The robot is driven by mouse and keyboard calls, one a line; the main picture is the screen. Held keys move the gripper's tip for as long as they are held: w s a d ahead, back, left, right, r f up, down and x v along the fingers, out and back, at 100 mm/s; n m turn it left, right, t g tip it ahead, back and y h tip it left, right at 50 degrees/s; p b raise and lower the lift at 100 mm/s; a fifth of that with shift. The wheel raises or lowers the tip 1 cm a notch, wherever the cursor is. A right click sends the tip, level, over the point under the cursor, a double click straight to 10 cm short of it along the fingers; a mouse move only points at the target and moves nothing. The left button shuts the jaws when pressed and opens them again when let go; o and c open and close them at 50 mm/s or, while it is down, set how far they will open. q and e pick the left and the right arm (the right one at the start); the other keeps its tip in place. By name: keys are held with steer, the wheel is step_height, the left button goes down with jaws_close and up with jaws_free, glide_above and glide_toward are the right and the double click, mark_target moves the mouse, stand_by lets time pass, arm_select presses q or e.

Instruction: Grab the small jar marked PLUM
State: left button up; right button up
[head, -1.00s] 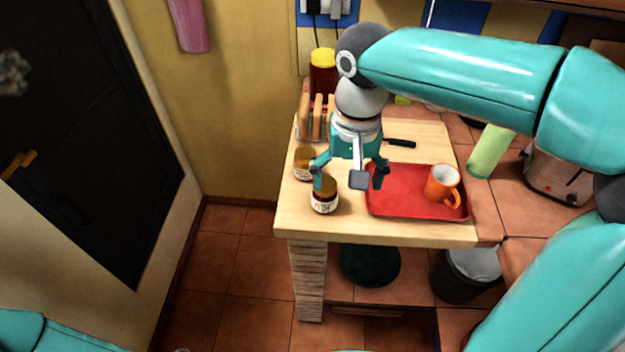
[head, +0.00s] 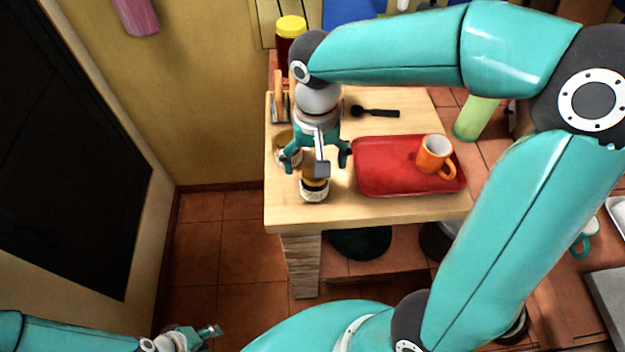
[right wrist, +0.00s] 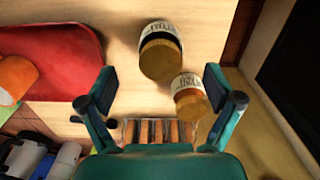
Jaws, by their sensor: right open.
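Two small jars with golden lids and pale labels stand at the left of the wooden counter top. The front jar (head: 314,188) has dark contents in the right wrist view (right wrist: 160,52). The other jar (head: 284,150), behind and to its left, looks orange inside in the right wrist view (right wrist: 188,97). The label lettering is too blurred to read surely. My right gripper (head: 318,158) is open and empty, above and just behind the front jar; its fingers also show in the right wrist view (right wrist: 155,88). My left gripper (head: 198,336) is low at the left, away from the counter.
A red tray (head: 390,182) with an orange mug (head: 433,155) lies right of the jars. A toast rack (head: 280,100), a yellow-lidded jar (head: 289,45) and a black utensil (head: 375,111) are behind. A green cup (head: 476,118) stands right of the counter.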

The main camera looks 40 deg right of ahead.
step_height(320, 180, down, 2)
steer(key=shift+s, duration=0.1)
steer(key=shift+w+f, duration=0.15)
steer(key=shift+f, duration=1.25)
steer(key=shift+w+f, duration=0.1)
steer(key=shift+f, duration=1.25)
steer(key=shift+r, duration=0.1)
steer(key=c, duration=1.5)
steer(key=shift+d, duration=0.1)
steer(key=shift+c, duration=0.2)
